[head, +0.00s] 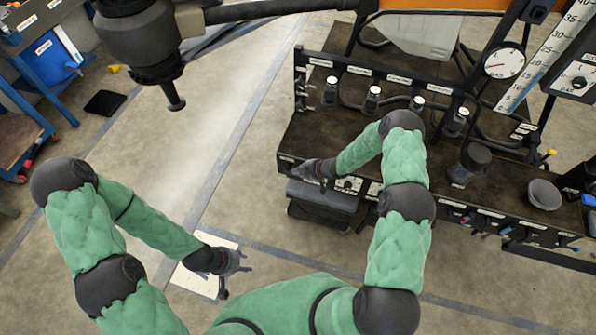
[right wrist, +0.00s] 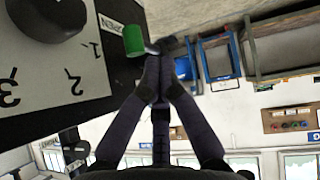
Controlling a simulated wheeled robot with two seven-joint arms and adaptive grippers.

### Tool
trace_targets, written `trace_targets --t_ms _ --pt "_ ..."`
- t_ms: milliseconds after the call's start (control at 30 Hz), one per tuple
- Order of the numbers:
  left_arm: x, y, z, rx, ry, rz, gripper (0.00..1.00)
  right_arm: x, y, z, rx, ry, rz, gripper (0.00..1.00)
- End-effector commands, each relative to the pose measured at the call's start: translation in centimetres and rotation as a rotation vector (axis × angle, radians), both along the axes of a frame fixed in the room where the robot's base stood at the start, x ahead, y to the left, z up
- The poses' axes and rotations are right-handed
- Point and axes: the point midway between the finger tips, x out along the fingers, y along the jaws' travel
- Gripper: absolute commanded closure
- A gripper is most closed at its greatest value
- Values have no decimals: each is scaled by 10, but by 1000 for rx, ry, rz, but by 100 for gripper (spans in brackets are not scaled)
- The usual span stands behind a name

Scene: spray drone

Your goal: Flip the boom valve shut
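The boom valve appears to be the small fitting with a green cylindrical end (right wrist: 133,41) at the panel edge in the right wrist view, beside a label too small to read. My right gripper (right wrist: 160,52) has its fingers drawn together, tips just beside the green end; whether they touch it is unclear. In the head view my right gripper (head: 303,170) is at the left end of the bench's front panel (head: 372,188), and the valve is hidden there. My left gripper (head: 243,262) is low at centre left, empty, with its fingers apart.
A numbered dial (right wrist: 50,15) sits close to the right gripper. Several capped fittings (head: 372,98) line the bench (head: 430,145). A dark box (head: 325,198) is below the panel. A white board (head: 205,278) lies under my left gripper. Open floor is at left.

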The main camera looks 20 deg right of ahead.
Motion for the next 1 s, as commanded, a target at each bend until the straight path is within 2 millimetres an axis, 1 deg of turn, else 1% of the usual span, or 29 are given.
trace_targets --t_ms 367,1000 --pt "0 0 0 0 0 0 60 0 0 0 0 0 0 100" --pt "0 0 -7 0 0 0 60 -2 -4 -6 0 0 0 100"
